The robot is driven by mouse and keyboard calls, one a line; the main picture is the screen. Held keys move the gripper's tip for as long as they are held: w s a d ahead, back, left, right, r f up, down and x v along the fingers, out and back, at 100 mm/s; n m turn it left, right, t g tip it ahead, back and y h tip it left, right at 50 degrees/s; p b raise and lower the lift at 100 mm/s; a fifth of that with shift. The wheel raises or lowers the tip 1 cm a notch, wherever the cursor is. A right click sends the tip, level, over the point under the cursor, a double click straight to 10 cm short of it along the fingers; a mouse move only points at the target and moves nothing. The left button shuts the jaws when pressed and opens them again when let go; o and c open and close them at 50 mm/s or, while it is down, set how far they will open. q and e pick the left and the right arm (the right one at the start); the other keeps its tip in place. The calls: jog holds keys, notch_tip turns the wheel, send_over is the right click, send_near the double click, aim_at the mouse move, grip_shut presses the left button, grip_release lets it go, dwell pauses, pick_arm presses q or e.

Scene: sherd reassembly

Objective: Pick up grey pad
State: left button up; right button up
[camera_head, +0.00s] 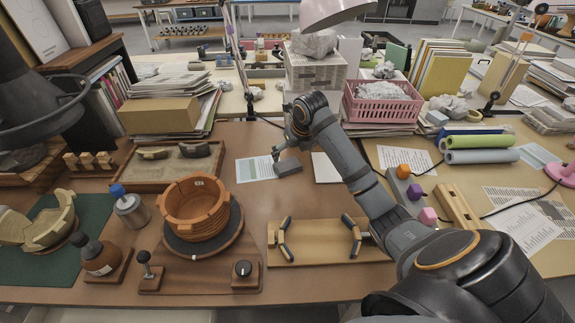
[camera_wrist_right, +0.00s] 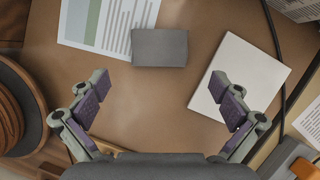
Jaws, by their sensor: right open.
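The grey pad (camera_wrist_right: 160,47) is a small dark grey rectangular block lying on the brown table in the right wrist view. It also shows in the head view (camera_head: 289,168), at the table's middle. My right gripper (camera_wrist_right: 160,106) is open and empty, its purple-padded fingers wide apart. The pad lies ahead of the fingertips, roughly centred between them, and is not touched. In the head view my right gripper (camera_head: 287,142) hangs above and close to the pad, seen small and partly hidden by its own wrist. My left gripper is not seen.
A printed sheet (camera_head: 252,169) lies left of the pad and a white square (camera_head: 326,168) lies right. A terracotta pot (camera_head: 193,212) stands on a round turntable at left. A wooden board (camera_head: 325,243) with dark handles lies in front. A pink basket (camera_head: 383,108) stands behind.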

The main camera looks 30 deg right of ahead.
aim_at(288, 165)
jog(key=shift+x, duration=0.85)
jog(key=shift+w+d+f, duration=0.1)
jog(key=shift+w+f, duration=0.1)
jog(key=shift+f, duration=0.35)
jog(key=x, duration=0.4)
jog(key=shift+w+f, duration=0.25)
jog(key=shift+f, duration=0.15)
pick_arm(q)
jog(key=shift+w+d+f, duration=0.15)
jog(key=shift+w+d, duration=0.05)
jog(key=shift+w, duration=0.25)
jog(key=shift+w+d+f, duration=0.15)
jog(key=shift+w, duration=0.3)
pick_arm(e)
jog(key=shift+c, duration=0.4)
jog(key=c, duration=0.8)
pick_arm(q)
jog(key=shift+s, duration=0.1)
pick_arm(e)
jog(key=shift+c, duration=0.2)
